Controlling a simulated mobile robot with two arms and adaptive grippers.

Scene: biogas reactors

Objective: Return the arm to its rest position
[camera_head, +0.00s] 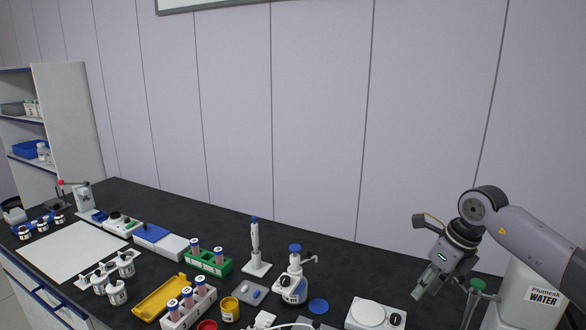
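My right arm comes in from the right edge, bent at a dark round joint. My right gripper (425,288) points down and to the left, above the right part of the dark bench (345,258). It is up and to the right of a white device with a round plate (372,312). The fingers are small and seen at an angle, so I cannot tell whether they are open or shut. No held object shows. My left gripper is not in view.
Close to my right gripper stand a green-topped item (477,285) and a white container marked Plumesk WATER (522,290). Further left are a dispenser bottle (294,285), a pipette on a stand (255,250), tube racks (208,264) and a yellow tray (160,297).

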